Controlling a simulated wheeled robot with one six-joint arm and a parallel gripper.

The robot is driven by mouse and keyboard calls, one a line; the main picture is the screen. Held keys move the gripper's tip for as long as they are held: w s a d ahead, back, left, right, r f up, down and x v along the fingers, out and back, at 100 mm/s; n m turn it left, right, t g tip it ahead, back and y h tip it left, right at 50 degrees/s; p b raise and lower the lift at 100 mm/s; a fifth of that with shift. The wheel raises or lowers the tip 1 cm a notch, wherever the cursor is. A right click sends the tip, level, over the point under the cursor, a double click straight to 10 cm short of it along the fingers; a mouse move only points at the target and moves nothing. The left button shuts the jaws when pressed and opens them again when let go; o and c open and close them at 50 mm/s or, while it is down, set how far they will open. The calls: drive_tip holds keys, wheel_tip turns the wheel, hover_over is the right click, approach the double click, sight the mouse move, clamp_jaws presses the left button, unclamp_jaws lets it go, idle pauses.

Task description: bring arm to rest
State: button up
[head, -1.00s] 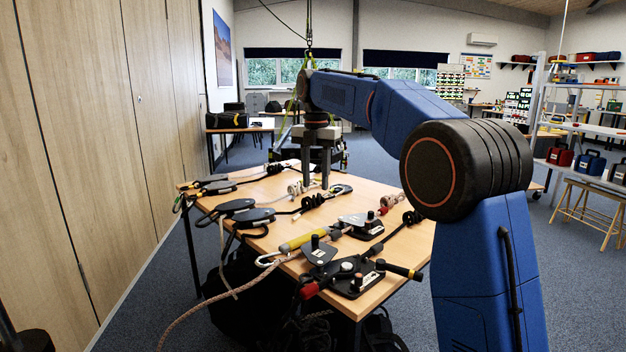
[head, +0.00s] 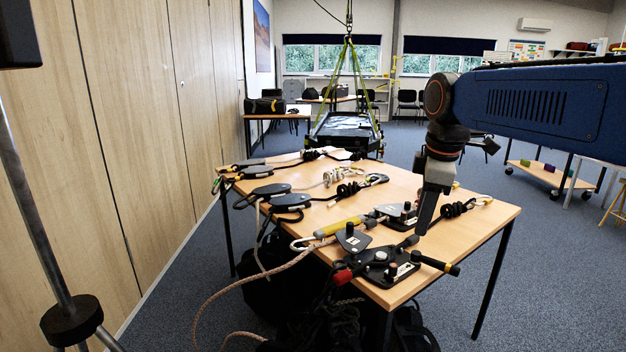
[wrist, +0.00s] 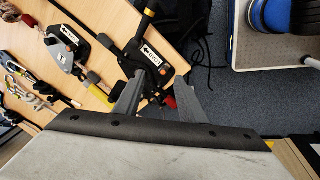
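My blue arm (head: 540,102) reaches in from the right of the head view. My gripper (head: 424,228) points down over the right part of the wooden table (head: 410,300). Seen side-on there, its fingers overlap. In the wrist view my gripper (wrist: 170,80) shows two grey fingers apart with nothing held between them. A black rigging device with a handle (head: 382,266) lies below and left of the fingertips; it also shows beyond the fingers in the wrist view (wrist: 146,56). The exact height of the fingertips above the table is hard to tell.
A second black device (head: 396,212), a yellow-sleeved rope end (head: 338,228), black pulleys (head: 285,202) and coiled ropes (head: 340,176) lie on the table. A stretcher (head: 345,130) hangs from green straps behind it. Dark bags sit underneath. Carpet (head: 550,260) is clear at right.

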drive_tip(key=s+d+f+m+t, duration=0.1)
drive_tip(key=s+d+f+m, duration=0.1)
drive_tip(key=s+f+m, duration=0.5)
drive_tip(key=s+d+f+m+t, duration=0.1)
drive_tip(key=s+d+f+m, duration=0.2)
drive_tip(key=s+f+m, duration=0.4)
drive_tip(key=s+f, duration=0.4)
drive_tip(key=s, duration=0.4)
drive_tip(key=shift+d, duration=0.25)
